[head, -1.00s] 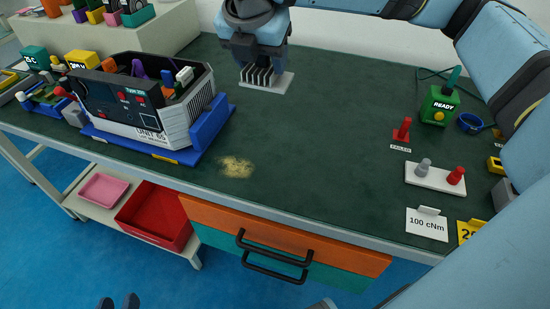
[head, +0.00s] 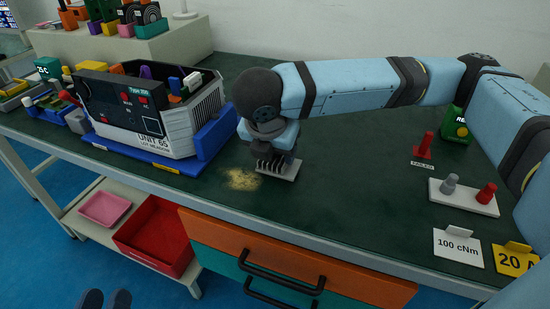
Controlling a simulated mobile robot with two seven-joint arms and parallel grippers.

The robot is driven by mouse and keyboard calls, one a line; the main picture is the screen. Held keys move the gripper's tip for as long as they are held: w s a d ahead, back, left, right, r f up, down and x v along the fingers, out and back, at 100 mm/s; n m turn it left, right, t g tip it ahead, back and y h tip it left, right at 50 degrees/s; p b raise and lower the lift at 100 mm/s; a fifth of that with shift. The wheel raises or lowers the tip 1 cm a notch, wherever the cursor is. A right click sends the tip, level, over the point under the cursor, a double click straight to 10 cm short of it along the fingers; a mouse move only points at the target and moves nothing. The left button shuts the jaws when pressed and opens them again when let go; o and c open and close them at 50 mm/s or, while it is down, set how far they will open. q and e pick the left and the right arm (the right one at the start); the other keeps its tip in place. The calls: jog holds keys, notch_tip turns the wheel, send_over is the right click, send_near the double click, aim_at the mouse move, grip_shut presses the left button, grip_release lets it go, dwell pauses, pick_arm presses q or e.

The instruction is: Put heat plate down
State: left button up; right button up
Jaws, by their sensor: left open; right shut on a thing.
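The heat plate (head: 283,170), a light grey base with dark upright fins, is at or just above the green bench top, right of the blue cradle; I cannot tell if it touches. My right gripper (head: 274,152) is above it, shut on its fins, and hides its upper part. A yellowish dusty patch (head: 241,179) on the bench lies just left of the plate. My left gripper (head: 105,300) is open and empty at the bottom left edge, low in front of the bench.
The Unit 65 housing (head: 150,135) sits in a blue cradle (head: 215,140) to the left. Right are a red "FAILED" marker (head: 424,146), a white block with two pegs (head: 463,197), and a 100 cNm card (head: 458,246).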

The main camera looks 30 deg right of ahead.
jog(key=shift+f, duration=0.55)
jog(key=o, duration=1)
